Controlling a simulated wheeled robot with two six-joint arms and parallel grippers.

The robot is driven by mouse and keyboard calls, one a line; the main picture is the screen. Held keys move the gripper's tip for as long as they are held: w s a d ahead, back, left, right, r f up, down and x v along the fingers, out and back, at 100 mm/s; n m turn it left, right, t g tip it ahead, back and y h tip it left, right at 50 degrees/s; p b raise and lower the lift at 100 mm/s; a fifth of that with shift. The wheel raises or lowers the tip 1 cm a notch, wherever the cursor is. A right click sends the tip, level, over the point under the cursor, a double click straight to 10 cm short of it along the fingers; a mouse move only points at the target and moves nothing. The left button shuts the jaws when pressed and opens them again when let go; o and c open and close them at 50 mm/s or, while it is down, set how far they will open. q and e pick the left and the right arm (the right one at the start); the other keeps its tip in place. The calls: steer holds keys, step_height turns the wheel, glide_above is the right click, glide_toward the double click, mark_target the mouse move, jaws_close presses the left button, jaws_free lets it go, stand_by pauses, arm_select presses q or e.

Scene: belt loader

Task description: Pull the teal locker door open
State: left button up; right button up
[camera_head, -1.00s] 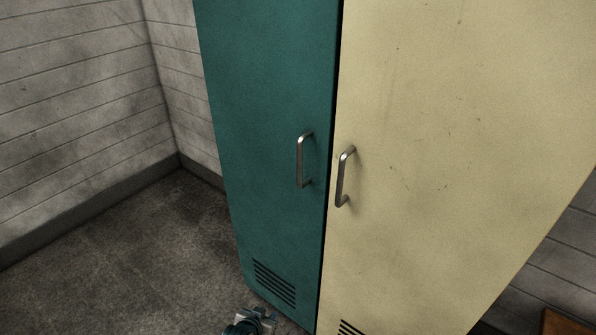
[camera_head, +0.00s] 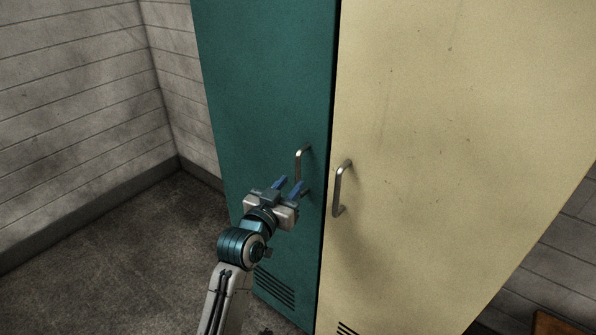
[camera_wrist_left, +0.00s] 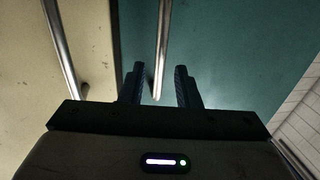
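The teal locker door (camera_head: 265,90) is shut and stands left of the cream door, with a dark seam between them. Its silver bar handle (camera_head: 299,164) is upright near its right edge; my gripper hides its lower part in the head view. My left gripper (camera_head: 288,186) is open in front of the handle's lower part. In the left wrist view the teal door's handle (camera_wrist_left: 162,50) runs down to between the two open fingers (camera_wrist_left: 160,84), which do not close on it. My right gripper is not in view.
The cream locker door (camera_head: 450,130) has its own handle (camera_head: 342,188) close to the right of my left gripper; it also shows in the left wrist view (camera_wrist_left: 62,50). Bare floor (camera_head: 120,250) and a plank wall (camera_head: 70,110) lie to the left. A brown object (camera_head: 558,322) is at bottom right.

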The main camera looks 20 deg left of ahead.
mark_target(297, 177)
arm_select(q)
steer(key=w, duration=0.3)
steer(key=w+p, duration=0.1)
steer(key=w, duration=0.1)
steer(key=shift+d, duration=0.4)
jaws_close()
